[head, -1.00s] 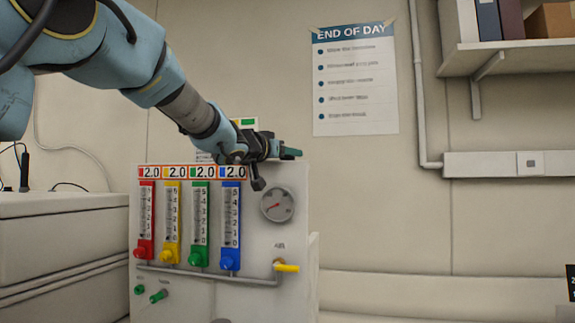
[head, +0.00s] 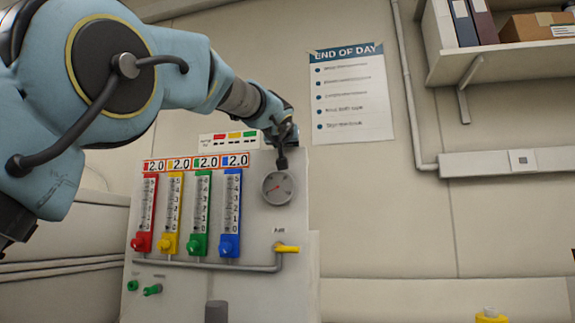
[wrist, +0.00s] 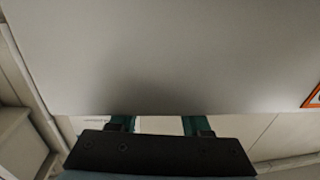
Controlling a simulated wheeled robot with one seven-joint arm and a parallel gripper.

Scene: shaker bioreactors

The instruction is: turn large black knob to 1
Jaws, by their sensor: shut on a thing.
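The white gas panel (head: 262,225) stands ahead in the head view. A dark grey cylinder (head: 216,311) sticks out low on its front, cut off by the lower picture edge; it looks like the large black knob, and its setting cannot be read. My gripper (head: 283,138) is at the panel's upper right corner, above the gauge and well away from that cylinder. In the wrist view my gripper's green fingers (wrist: 157,124) stand apart, their tips hidden by a plain grey surface (wrist: 160,60). What lies between them cannot be seen.
Red, yellow, green and blue flow meters (head: 232,213) read 2.0 on their displays. A round gauge (head: 278,188) and a yellow valve handle (head: 288,249) are at right. Two green knobs (head: 152,290) sit lower left.

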